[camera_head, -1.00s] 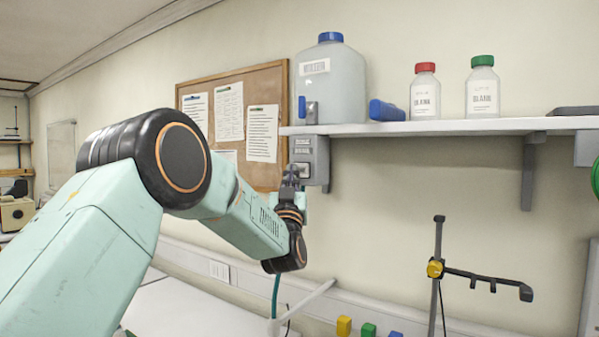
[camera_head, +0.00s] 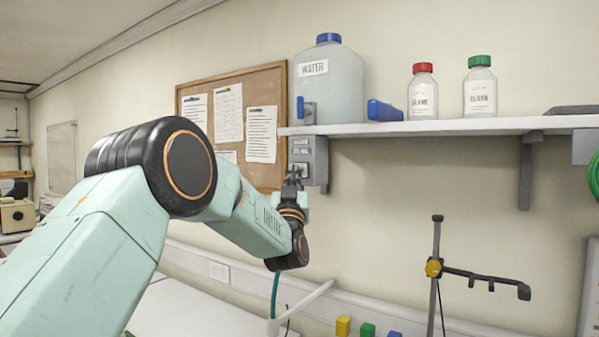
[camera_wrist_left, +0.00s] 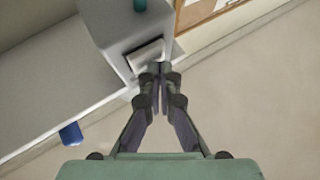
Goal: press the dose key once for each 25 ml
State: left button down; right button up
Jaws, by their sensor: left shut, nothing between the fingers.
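The dose unit (camera_head: 321,160) is a grey box under the left end of the shelf, with small labels on its face; one seems to read 25 ML. Its light dose key (camera_wrist_left: 146,54) shows in the left wrist view, just past my fingertips. My left gripper (camera_head: 293,172) is shut and empty, pointing up at the key; in the left wrist view its fingertips (camera_wrist_left: 159,68) are at the key's lower edge. I cannot tell whether they touch it. The WATER jug (camera_head: 335,85) with a blue cap stands on the shelf above. My right gripper is not in view.
The white shelf (camera_head: 450,127) also holds a blue object (camera_head: 384,110), a red-capped bottle (camera_head: 423,92) and a green-capped bottle (camera_head: 480,88). A stand with a clamp (camera_head: 436,267) is at lower right. A corkboard (camera_head: 270,85) hangs behind the dose unit.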

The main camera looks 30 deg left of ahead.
pick_arm(q)
jog(key=shift+a, duration=0.15)
jog(key=shift+w, duration=0.45)
dwell(0.6)
jog(key=shift+s, duration=0.15)
jog(key=shift+s+b, duration=0.45)
jog(key=shift+s, duration=0.35)
jog(key=shift+s+a+b, duration=0.1)
jog(key=shift+s+b, duration=0.8)
jog(key=shift+s, duration=1.6)
